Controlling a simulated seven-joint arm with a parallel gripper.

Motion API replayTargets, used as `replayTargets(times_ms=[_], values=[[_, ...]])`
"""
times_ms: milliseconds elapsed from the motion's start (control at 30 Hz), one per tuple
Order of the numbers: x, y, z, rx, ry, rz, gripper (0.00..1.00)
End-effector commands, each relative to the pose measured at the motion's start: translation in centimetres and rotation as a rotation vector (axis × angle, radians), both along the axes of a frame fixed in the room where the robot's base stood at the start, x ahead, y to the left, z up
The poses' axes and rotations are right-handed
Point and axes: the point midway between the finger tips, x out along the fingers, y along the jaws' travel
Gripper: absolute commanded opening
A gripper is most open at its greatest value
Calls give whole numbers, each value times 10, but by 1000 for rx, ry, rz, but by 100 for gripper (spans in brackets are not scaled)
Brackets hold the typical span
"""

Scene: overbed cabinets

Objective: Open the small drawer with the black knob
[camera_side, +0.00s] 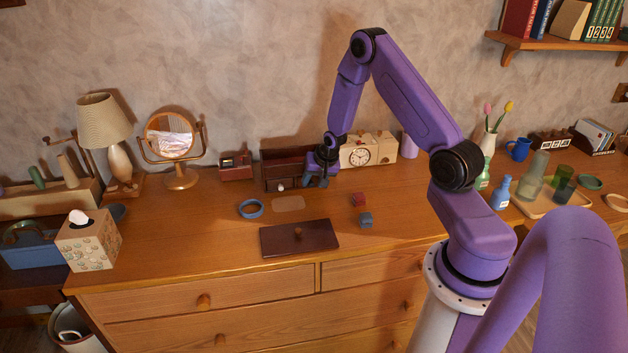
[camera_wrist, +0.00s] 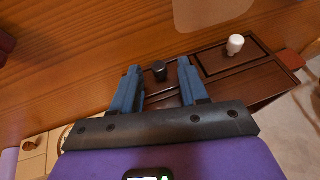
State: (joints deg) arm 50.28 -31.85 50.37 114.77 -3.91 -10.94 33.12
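A small dark brown cabinet (camera_side: 288,155) stands against the wall on the dresser, with two small drawers in its front. The drawer with the black knob (camera_wrist: 159,70) shows in the wrist view; in the side view my gripper hides it. The neighbouring drawer has a white knob (camera_wrist: 235,44), which also shows in the side view (camera_side: 281,187). My gripper (camera_wrist: 160,68) is open, with one blue finger on each side of the black knob. I cannot tell whether either finger touches it. In the side view my gripper (camera_side: 318,182) is at the cabinet's right front.
A beige mat (camera_side: 288,203) lies before the cabinet, with a blue ring (camera_side: 250,208) to its left. A red cube (camera_side: 359,199) and a blue-grey cube (camera_side: 366,220) lie right. A dark lid-like board (camera_side: 275,240) lies in front. A cream clock (camera_side: 358,155) stands right of the cabinet.

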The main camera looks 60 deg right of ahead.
Motion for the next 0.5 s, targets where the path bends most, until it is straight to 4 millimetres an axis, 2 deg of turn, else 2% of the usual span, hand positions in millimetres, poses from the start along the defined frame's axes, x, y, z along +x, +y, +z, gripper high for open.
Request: replayTargets(times_ms=[33,100,133,333,500], values=[[0,0,0,0,0,0,28],[0,0,0,0,0,0,5],[0,0,0,0,0,0,0],[-1,1,0,1,1,0,0],[-13,15,0,3,2,1,0]])
